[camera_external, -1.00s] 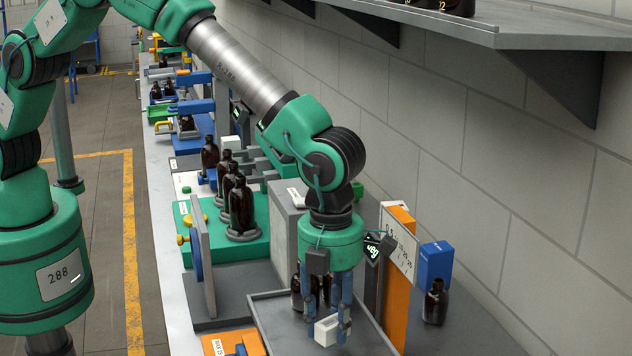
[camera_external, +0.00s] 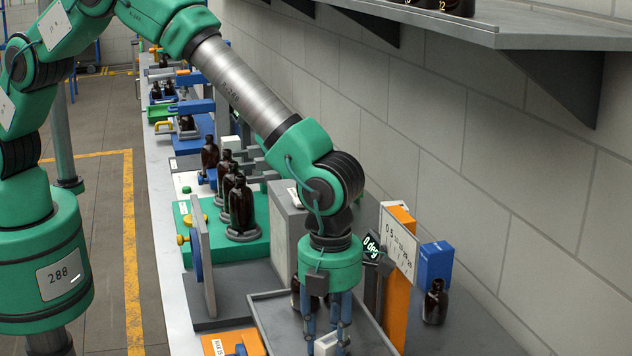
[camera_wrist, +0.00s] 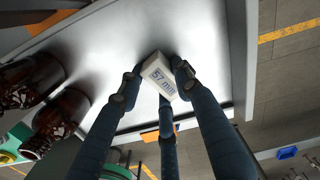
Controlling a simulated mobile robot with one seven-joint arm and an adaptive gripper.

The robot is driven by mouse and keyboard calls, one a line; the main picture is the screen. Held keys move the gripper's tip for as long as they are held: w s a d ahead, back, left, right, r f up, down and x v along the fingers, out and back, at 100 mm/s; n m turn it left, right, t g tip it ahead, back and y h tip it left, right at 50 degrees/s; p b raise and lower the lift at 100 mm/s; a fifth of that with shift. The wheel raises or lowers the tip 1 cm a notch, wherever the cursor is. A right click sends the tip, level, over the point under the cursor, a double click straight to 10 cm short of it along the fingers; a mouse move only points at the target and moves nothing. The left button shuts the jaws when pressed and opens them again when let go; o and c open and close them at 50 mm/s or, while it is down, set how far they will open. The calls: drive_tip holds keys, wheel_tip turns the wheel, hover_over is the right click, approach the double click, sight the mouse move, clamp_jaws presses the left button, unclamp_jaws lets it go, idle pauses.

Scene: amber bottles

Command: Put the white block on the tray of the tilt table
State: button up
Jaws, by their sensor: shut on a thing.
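The white block (camera_external: 328,344) is held between the blue fingers of my gripper (camera_external: 326,335), low over the grey tray (camera_external: 268,325) of the tilt table. In the wrist view the block (camera_wrist: 158,76) reads "57 mm" and sits between the fingertips of my gripper (camera_wrist: 155,85), with the tray's pale surface (camera_wrist: 185,28) behind it. Whether the block touches the tray cannot be told. The block's lower part is cut off by the picture's bottom edge in the external view.
Dark amber bottles show at the left of the wrist view (camera_wrist: 60,110). An orange post with a white scale plate (camera_external: 397,245) and a small display (camera_external: 371,247) reading "0 deg" stand close right of my gripper. A blue box (camera_external: 435,265) and a bottle (camera_external: 435,302) are further right.

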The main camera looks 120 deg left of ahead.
sight(329, 335)
drive_tip(key=o, duration=1.2)
drive_tip(key=shift+r, duration=0.15)
wheel_tip(329, 335, up, 12)
idle(0.5)
